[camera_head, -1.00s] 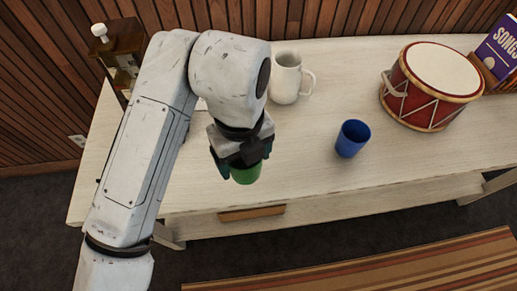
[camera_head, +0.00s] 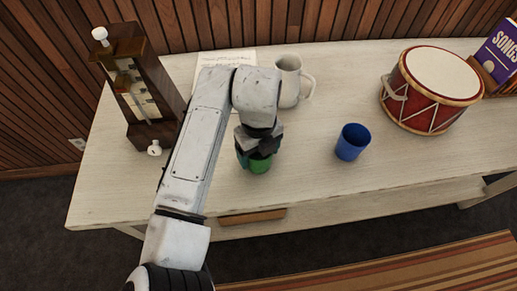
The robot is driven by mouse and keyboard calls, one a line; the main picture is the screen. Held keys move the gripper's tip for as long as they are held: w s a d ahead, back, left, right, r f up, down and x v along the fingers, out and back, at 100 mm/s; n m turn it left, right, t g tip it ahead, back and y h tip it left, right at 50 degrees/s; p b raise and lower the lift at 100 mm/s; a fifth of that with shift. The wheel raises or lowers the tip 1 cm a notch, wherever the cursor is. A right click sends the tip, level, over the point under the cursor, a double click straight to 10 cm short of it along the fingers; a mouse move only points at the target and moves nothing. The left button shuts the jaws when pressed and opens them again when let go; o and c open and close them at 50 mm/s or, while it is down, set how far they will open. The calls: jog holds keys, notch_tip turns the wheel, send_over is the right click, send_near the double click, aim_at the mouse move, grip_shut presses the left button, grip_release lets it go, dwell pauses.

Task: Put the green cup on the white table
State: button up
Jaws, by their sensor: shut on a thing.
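The green cup (camera_head: 260,164) is in my gripper (camera_head: 258,156), over the front part of the white table (camera_head: 310,185). My gripper is shut on the cup from above and hides its upper part. I cannot tell whether the cup's base touches the tabletop. The white table is a long pale wooden table along the wall, with a brown drawer front (camera_head: 252,216) at its front edge.
A blue cup (camera_head: 351,142) stands right of my gripper. A white mug (camera_head: 289,82) and a paper sheet (camera_head: 225,60) are behind it. A metronome (camera_head: 140,88) stands left, a red drum (camera_head: 430,90) and books (camera_head: 500,50) right. The table between blue cup and drawer is clear.

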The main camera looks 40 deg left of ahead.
jog(key=shift+f, duration=0.2)
jog(key=o, duration=1)
jog(key=shift+c, duration=0.2)
